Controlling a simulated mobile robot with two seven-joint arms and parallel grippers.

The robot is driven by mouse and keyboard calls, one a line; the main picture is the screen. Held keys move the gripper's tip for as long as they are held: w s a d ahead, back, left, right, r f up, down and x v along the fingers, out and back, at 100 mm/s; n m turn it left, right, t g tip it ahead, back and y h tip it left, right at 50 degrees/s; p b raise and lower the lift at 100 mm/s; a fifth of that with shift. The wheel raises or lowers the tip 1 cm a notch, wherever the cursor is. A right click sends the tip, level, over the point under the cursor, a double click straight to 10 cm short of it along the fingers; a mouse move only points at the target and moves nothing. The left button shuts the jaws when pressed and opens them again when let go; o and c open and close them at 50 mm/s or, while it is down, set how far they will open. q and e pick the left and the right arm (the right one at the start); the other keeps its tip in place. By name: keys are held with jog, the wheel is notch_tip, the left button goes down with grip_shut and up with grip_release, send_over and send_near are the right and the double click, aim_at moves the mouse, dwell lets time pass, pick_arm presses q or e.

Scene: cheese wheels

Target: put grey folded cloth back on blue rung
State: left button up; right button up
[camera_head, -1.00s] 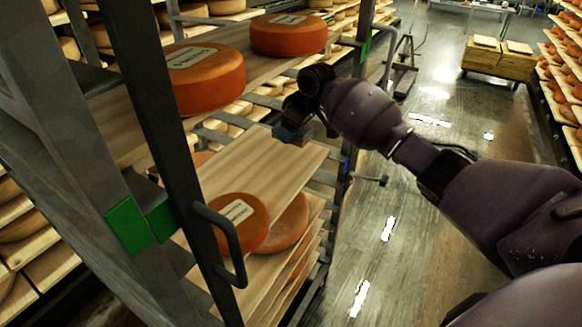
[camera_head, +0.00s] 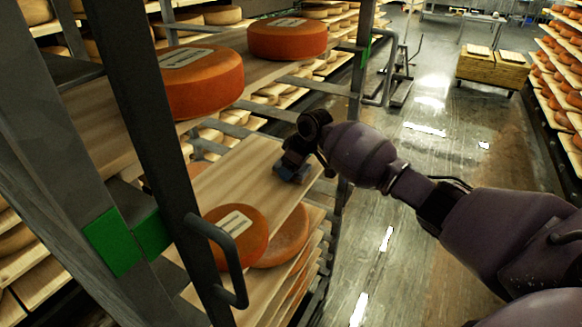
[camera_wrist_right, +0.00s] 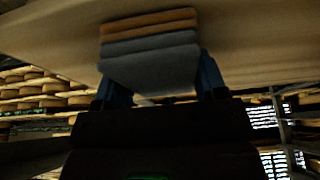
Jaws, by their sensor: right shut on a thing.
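The cloth shows stacked grey layers with a tan-orange layer at the top of the picture. In the head view the cloth is too small and too covered by the gripper to make out clearly. I cannot make out the blue rung. My left gripper is not in view.
The wooden board (camera_head: 240,180) lies below large orange cheese wheels (camera_head: 200,82) on a higher shelf. Dark rack posts (camera_head: 165,130) stand at left.

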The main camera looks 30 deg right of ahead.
jog(key=shift+r, duration=0.15)
jog(key=shift+f, duration=0.2)
jog(key=o, duration=0.8)
jog(key=shift+o, duration=0.2)
jog(key=shift+s+r, duration=0.1)
jog(key=shift+r, duration=0.45)
jog(key=p+v, duration=0.3)
jog(key=v, duration=0.7)
jog(key=shift+s+d+r, duration=0.15)
jog(key=shift+s+r, duration=0.1)
jog(key=shift+r, duration=0.35)
